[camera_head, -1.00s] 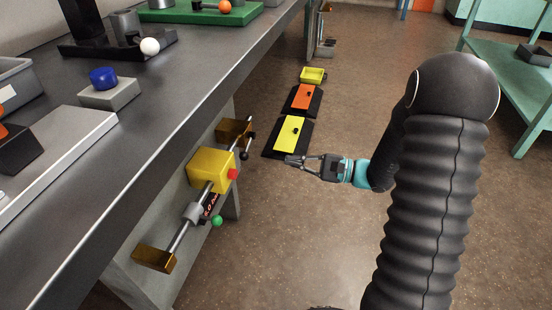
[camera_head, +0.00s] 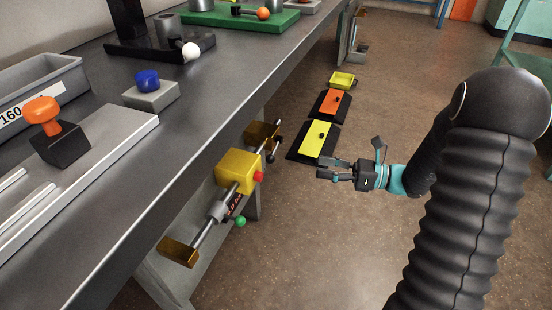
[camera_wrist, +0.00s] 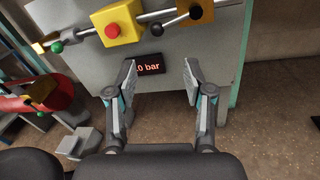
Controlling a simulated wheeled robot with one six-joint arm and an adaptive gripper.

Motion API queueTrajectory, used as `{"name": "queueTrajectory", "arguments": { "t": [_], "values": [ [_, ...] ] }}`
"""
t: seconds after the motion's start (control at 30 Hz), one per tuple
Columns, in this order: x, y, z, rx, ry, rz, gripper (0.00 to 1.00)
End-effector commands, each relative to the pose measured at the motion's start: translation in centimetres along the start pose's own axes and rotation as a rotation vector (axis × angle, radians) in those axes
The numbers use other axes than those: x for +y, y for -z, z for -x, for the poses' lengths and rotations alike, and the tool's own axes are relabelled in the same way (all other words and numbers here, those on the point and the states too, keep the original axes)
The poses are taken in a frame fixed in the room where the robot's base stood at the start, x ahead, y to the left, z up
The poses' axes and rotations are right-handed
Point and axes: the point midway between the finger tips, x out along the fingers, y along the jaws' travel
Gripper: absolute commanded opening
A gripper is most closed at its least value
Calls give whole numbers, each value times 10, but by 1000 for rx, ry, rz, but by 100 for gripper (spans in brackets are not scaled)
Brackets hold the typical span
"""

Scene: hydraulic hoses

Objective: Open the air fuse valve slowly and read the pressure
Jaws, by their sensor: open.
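A pipe assembly with a yellow box (camera_head: 240,170) and a red button (camera_head: 258,176) is mounted on the panel under the bench. The yellow box is at the top of the wrist view (camera_wrist: 124,20). A green knob (camera_head: 240,221) hangs at the near end and a black knob (camera_head: 271,157) is at the far end. I cannot tell which lever is the air fuse valve's. A small dark display (camera_wrist: 148,65) shows "0 bar"; its left part is hidden by my finger. My gripper (camera_head: 322,170) is open and empty, apart from the assembly, its fingers (camera_wrist: 158,66) pointing toward the panel.
The bench (camera_head: 215,115) overhangs the assembly. Yellow (camera_head: 318,139) and orange (camera_head: 331,102) plates lie on the floor beyond my gripper. A red cylinder (camera_wrist: 38,93) shows at left in the wrist view.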

Motion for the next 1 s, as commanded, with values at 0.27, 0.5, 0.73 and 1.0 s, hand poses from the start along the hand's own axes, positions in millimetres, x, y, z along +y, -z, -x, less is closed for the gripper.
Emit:
{"name": "queueTrajectory", "arguments": {
  "t": [0.27,0.5,0.73,1.0],
  "values": [
    [2,0,0,6,-14,-440,52],
    [2,0,-4,8,-15,-548,52],
    [3,0,-35,9,-17,-547,52],
    [4,1,-86,9,-17,-547,52]
  ]
}}
